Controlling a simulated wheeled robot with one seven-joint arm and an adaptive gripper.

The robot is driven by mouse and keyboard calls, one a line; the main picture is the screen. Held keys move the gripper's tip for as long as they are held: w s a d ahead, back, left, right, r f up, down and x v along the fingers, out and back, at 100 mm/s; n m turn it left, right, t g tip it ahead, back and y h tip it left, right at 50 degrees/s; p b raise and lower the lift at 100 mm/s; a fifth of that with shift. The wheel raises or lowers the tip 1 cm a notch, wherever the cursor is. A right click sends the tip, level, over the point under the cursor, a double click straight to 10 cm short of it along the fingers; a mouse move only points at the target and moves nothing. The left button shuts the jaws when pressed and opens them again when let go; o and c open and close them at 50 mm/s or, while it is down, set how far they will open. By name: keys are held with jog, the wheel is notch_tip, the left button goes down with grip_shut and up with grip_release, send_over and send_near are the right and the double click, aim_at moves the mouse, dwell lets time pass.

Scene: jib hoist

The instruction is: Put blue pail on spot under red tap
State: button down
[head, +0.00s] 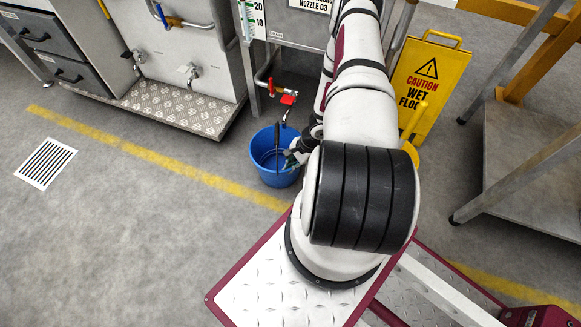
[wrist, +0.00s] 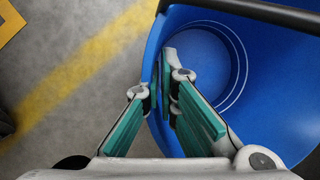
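The blue pail (head: 262,160) is upright below the red tap (head: 288,99), slightly to its left in the head view. I cannot tell whether it rests on the floor or hangs just above it. My gripper (head: 296,154) is at the pail's right side, partly hidden by my arm. In the wrist view my gripper (wrist: 160,85) has its teal fingers closed across the wall of the pail (wrist: 265,75), one outside and one inside. The dark handle (wrist: 265,12) crosses the top. No marked spot shows under the tap.
A yellow wet-floor sign (head: 432,85) stands right of my arm. A steel cabinet with a tread-plate step (head: 180,105) is at the upper left. A metal table (head: 525,150) is at the right. The floor left of the pail, with a yellow line (head: 150,155), is clear.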

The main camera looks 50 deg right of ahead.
jog(key=c, duration=1.8)
grip_release()
jog(key=shift+f, duration=0.1)
